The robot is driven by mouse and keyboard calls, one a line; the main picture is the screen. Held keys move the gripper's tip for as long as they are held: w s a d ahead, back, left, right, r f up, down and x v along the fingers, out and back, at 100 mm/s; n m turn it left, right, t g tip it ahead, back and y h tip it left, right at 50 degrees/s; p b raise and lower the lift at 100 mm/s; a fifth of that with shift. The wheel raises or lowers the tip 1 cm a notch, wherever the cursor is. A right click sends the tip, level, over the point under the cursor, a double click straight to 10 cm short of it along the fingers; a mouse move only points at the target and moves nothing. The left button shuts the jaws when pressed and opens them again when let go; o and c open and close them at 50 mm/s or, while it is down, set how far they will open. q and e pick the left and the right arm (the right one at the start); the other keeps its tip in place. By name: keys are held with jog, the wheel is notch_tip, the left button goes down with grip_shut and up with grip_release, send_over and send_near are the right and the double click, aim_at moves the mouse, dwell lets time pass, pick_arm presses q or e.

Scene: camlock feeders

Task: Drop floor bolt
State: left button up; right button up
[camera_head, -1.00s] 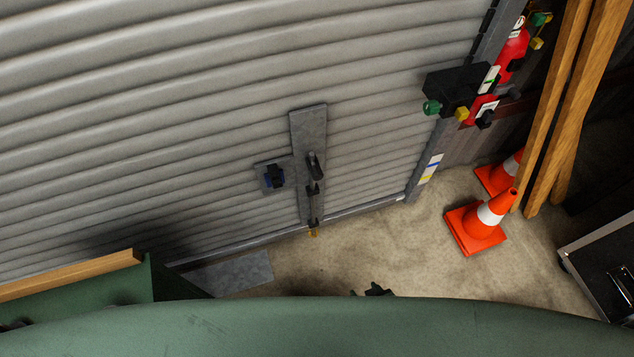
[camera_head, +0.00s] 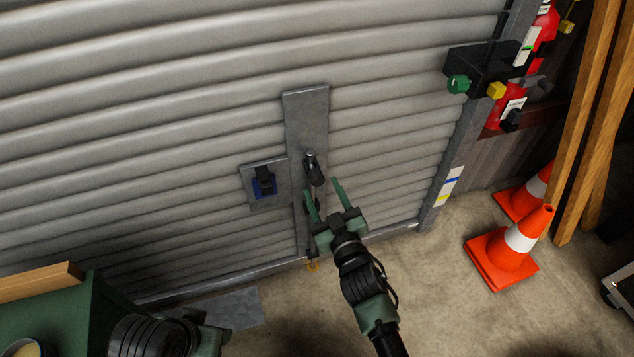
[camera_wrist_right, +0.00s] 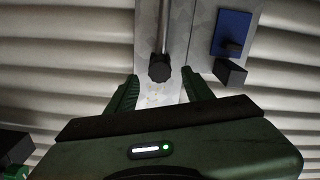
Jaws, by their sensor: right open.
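The floor bolt is mounted on a grey vertical plate (camera_head: 305,115) low on the shutter door. Its black knob (camera_head: 314,170) shows in the head view. In the right wrist view the knob (camera_wrist_right: 160,68) sits on the end of a metal rod (camera_wrist_right: 164,28). My right gripper (camera_head: 323,188) is open and empty, just below the knob, with its fingers pointing up toward it. In the right wrist view the gripper's fingertips (camera_wrist_right: 159,79) are spread to either side, below the knob. The bolt's lower part is partly hidden by the gripper. My left gripper's fingers do not show.
A grey plate with a blue-and-black lock (camera_head: 264,182) is left of the bolt. Orange cones (camera_head: 508,252) and timber planks (camera_head: 590,120) stand at the right. A black box with green and yellow knobs (camera_head: 482,72) is on the door frame. The floor (camera_head: 450,310) below the cones is clear.

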aim_at(319, 182)
jog(key=x, duration=0.4)
jog(key=shift+w+a+f+b, duration=0.1)
jog(key=shift+w+a+b, duration=0.05)
jog(key=shift+w+b, duration=0.25)
jog(key=shift+c, duration=0.3)
grip_shut()
dwell(0.8)
